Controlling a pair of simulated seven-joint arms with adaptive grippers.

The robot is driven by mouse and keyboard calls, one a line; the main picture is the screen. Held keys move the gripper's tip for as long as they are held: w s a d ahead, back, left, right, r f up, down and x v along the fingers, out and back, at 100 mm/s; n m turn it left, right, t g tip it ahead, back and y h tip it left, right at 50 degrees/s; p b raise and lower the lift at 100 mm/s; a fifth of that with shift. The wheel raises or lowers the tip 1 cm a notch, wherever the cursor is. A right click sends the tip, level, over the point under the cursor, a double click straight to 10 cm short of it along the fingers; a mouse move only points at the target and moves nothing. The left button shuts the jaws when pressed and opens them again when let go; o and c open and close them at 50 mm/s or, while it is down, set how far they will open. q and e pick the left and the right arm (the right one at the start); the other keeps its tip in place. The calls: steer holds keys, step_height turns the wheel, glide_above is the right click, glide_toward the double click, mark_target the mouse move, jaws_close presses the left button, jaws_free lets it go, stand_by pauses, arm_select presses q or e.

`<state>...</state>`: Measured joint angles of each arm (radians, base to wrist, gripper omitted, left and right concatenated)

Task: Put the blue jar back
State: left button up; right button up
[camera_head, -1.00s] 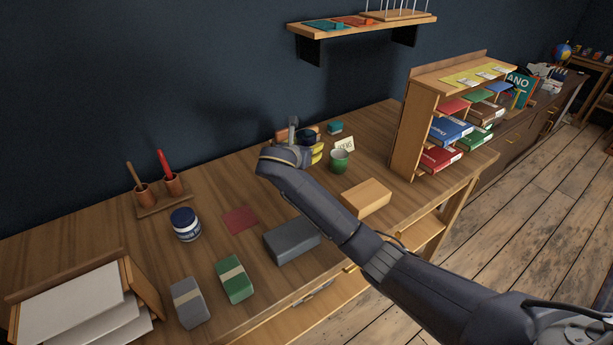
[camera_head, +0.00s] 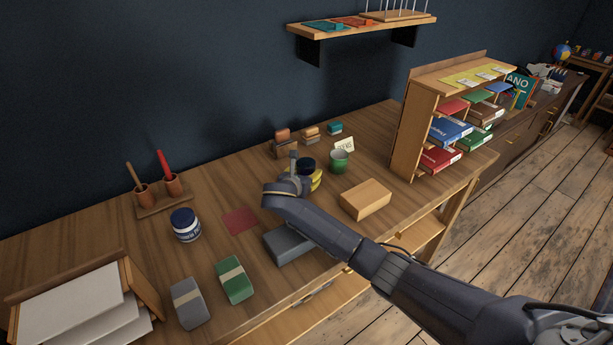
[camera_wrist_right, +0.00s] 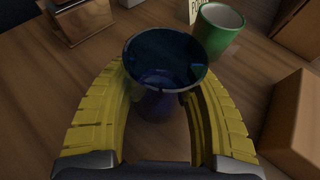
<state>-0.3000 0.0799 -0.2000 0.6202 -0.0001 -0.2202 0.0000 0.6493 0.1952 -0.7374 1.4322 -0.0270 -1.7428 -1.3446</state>
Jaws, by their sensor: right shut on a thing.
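The blue jar (camera_head: 307,165) is dark blue and open-topped. My right gripper (camera_head: 314,180) holds it between its yellow fingers, to the left of a green jar (camera_head: 339,161). In the right wrist view the blue jar (camera_wrist_right: 164,75) looks upright, with the fingers on both sides of it. I cannot tell how far its base is above the desk. The green jar (camera_wrist_right: 218,30) stands behind it to the right, by a small lettered card (camera_head: 345,145). My left gripper is not in view.
Wooden-handled blocks (camera_head: 282,141) stand at the desk's back. A tan box (camera_head: 366,199) and a dark grey box (camera_head: 290,243) lie nearer the front. A red square (camera_head: 240,221) and a white jar with a blue lid (camera_head: 186,225) are to the left. A bookshelf (camera_head: 407,140) stands right.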

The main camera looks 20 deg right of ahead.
steer(key=shift+f, duration=0.35)
steer(key=shift+f, duration=0.15)
steer(key=o, duration=1.4)
steer(key=v, duration=1.2)
